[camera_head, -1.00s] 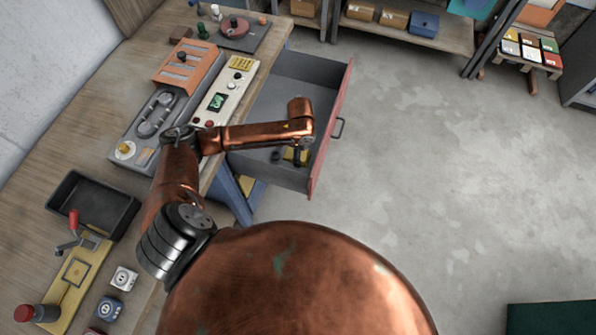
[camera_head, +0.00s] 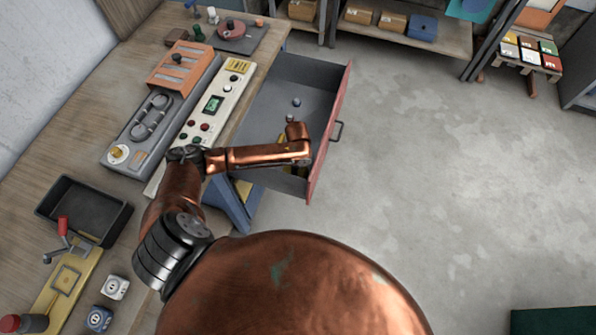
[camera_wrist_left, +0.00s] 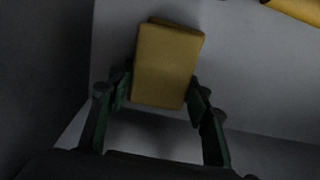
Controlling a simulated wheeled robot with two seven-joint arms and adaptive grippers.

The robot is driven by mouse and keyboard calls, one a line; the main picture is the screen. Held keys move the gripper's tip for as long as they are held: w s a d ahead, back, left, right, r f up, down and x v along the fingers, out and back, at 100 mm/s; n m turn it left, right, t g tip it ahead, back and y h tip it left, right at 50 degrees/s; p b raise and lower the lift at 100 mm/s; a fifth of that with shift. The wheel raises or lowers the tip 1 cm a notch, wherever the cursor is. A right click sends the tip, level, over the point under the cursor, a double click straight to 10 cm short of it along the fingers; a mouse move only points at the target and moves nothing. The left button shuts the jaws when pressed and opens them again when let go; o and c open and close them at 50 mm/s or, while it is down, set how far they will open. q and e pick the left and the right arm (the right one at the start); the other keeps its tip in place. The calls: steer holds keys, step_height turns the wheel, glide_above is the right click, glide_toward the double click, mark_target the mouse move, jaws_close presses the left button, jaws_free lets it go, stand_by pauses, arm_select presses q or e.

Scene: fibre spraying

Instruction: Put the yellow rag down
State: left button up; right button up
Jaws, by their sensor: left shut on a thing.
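The yellow rag (camera_wrist_left: 168,65) shows in the left wrist view as a folded rectangular pad between the green fingers of my left gripper (camera_wrist_left: 160,92). The fingers are shut on its two sides. In the head view my left arm reaches over the open grey drawer (camera_head: 270,112). The left gripper is mostly hidden there beneath the wrist, near the drawer's near end. I cannot tell whether the rag touches the drawer floor. My right gripper is not in view.
The drawer has a red front (camera_head: 329,135). A small round object (camera_head: 296,102) lies inside it. Another yellow thing (camera_wrist_left: 300,10) shows at the wrist view's top right corner. The workbench (camera_head: 50,150) carries a control panel (camera_head: 213,105) and a black tray (camera_head: 84,208).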

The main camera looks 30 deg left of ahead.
arm_select(q)
steer(key=shift+f, duration=0.15)
steer(key=o, duration=1.2)
step_height(320, 180, up, 12)
steer(key=p, duration=0.2)
steer(key=shift+p, duration=0.3)
steer(key=shift+r, duration=0.2)
